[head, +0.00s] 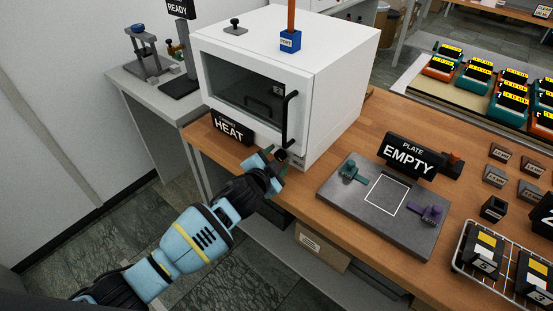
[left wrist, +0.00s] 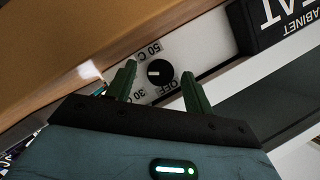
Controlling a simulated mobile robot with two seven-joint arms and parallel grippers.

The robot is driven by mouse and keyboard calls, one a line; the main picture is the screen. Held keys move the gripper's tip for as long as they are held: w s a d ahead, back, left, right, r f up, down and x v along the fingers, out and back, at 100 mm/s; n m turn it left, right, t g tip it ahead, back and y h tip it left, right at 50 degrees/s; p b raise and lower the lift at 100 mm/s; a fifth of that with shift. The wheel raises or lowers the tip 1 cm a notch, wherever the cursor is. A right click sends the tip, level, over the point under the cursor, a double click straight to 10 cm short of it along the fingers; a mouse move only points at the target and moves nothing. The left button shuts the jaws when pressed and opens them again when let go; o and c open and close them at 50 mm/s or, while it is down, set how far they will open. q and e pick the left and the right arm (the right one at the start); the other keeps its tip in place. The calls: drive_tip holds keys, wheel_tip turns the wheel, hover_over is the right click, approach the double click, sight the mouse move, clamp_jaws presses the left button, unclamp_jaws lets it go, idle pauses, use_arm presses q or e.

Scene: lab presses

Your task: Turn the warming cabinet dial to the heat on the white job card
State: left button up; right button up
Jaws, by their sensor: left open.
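The white warming cabinet (head: 345,75) stands on the wooden bench with its dark-windowed door shut. Its black dial (left wrist: 160,73) is on the white lower front strip in the left wrist view, with upside-down marks reading 50 C, 30 C and OFF around it. A short white mark shows on the dial's left half in that view; which setting it meets I cannot tell for sure. My left gripper (head: 273,161) is open at the cabinet's lower front corner, its green fingers (left wrist: 157,82) on either side of the dial. Contact is not clear. I cannot make out a white job card.
A black HEAT sign (head: 229,128) stands left of the dial, and the dark door handle (head: 289,118) is above it. A grey plate (head: 336,190) with an EMPTY sign (head: 409,157) lies to the right. A wire rack (head: 462,262) stands at the lower right.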

use_arm(q)
drive_tip(key=v, duration=0.7)
drive_tip(key=shift+p, duration=0.45)
drive_tip(key=shift+s, duration=0.15)
drive_tip(key=s+a+f+n+g+y, duration=0.25)
drive_tip(key=s+a+f+n, duration=0.2)
drive_tip(key=s, duration=0.45)
drive_tip(key=s+a+f+n+g+y, duration=0.1)
drive_tip(key=s+a+f+n+g, duration=0.3)
drive_tip(key=s, duration=0.6)
drive_tip(key=s+a+f+n+g+y, duration=0.1)
drive_tip(key=s+a+g, duration=0.25)
drive_tip(key=s, duration=0.65)
drive_tip(key=s+a+f+n+g+y, duration=0.15)
drive_tip(key=s+a, duration=0.35)
drive_tip(key=s, duration=0.6)
drive_tip(key=w+d+f+t+h, duration=0.2)
drive_tip(key=w+f+t, duration=0.4)
drive_tip(key=f, duration=0.3)
drive_tip(key=shift+d+t+h, duration=0.2)
drive_tip(key=shift+t+h, duration=0.2)
drive_tip(key=shift+t, duration=0.25)
drive_tip(key=shift+w, duration=0.1)
